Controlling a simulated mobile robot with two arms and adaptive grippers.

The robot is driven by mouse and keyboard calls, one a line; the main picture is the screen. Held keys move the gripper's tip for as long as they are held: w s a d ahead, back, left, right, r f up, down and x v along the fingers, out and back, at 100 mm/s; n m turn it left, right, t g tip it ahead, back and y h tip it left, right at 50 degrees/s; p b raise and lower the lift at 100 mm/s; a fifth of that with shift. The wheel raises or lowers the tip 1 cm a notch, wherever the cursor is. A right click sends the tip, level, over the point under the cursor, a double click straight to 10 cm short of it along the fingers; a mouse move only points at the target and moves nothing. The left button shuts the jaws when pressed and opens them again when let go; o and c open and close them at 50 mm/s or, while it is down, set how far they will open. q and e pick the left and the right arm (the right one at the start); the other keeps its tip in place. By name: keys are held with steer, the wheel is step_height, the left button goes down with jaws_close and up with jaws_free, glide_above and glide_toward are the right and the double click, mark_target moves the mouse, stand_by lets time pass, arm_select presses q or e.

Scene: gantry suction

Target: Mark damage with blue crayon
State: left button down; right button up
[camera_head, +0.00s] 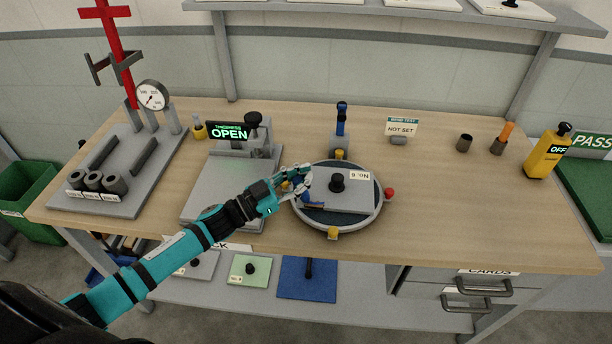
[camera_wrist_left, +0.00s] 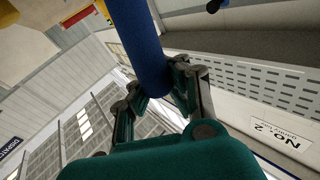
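My left gripper (camera_head: 297,182) is over the left part of the round turntable (camera_head: 375,212). Its fingers are closed around a blue crayon, a thick blue cylinder (camera_wrist_left: 142,45) in the left wrist view; the gripper (camera_wrist_left: 158,88) shows there too. In the head view the crayon (camera_head: 300,187) is mostly hidden by the fingers. A grey plate (camera_head: 350,199) with a black knob (camera_head: 337,182) and a partly covered white label lies on the turntable. A dark blue patch with a brownish edge (camera_head: 314,206) shows by the plate's left front; I cannot tell whether it is damage or crayon. My right gripper is out of view.
A press (camera_head: 210,190) reading OPEN stands left of the turntable. A blue-handled tool (camera_head: 341,125) stands behind it. An empty-looking cup (camera_head: 464,143) and a cup with an orange stick (camera_head: 507,131) are at right. The bench's right front is clear.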

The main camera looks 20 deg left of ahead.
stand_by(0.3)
arm_select(q)
step_height(320, 180, up, 7)
steer(key=p, duration=0.7)
stand_by(0.4)
steer(key=s+d+f+n+t+y+b, duration=0.2)
steer(key=s+d+f+b, duration=0.1)
steer(key=s+d, duration=0.5)
steer(key=s+a+n+t+y+b, duration=0.2)
steer(key=s+a+n+y, duration=0.3)
steer(key=s+y, duration=0.5)
steer(key=shift+a+f+n+b, duration=0.2)
steer(key=shift+a+n+b, duration=0.1)
steer(key=shift+b, duration=0.3)
